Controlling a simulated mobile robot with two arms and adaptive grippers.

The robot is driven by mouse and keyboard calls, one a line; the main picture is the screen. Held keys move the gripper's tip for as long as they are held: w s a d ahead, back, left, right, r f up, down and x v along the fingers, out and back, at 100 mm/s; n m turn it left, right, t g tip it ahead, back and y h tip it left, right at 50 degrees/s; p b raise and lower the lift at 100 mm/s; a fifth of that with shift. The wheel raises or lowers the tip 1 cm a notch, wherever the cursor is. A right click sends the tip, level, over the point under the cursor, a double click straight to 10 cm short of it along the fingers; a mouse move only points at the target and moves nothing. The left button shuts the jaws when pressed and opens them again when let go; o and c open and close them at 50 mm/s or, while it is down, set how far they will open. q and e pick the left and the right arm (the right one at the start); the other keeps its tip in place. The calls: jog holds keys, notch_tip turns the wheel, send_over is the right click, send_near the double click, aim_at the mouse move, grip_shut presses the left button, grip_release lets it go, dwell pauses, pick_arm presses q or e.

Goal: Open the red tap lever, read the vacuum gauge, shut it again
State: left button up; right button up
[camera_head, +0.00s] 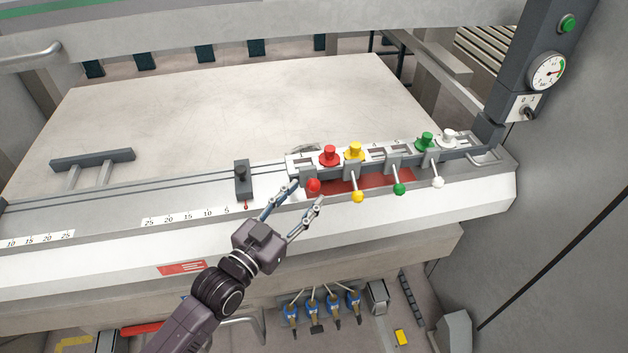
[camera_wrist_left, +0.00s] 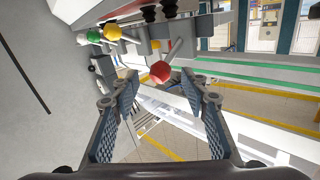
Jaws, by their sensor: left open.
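The red tap lever ends in a red ball (camera_head: 313,185), at the left end of a row of levers on the front edge of the bender's table. It also shows in the left wrist view (camera_wrist_left: 160,71), just beyond the fingertips and between them. My left gripper (camera_head: 305,193) is open, its fingers on either side of and just short of the red ball; I cannot tell if they touch it. The vacuum gauge (camera_head: 547,71) is a round white dial on the grey post at upper right; its reading is too small to be sure of. My right gripper is out of view.
Yellow (camera_head: 358,196), green (camera_head: 399,188) and white (camera_head: 438,182) ball levers stand to the right of the red one. Coloured knobs, such as the red knob (camera_head: 329,156), sit behind them.

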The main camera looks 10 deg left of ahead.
aim_at(314, 186)
pick_arm(q)
jog(key=p+x, duration=0.1)
jog(key=x, duration=0.3)
jog(key=shift+w+d+f, duration=0.1)
jog(key=shift+w+d, duration=0.05)
jog(key=shift+w, duration=0.25)
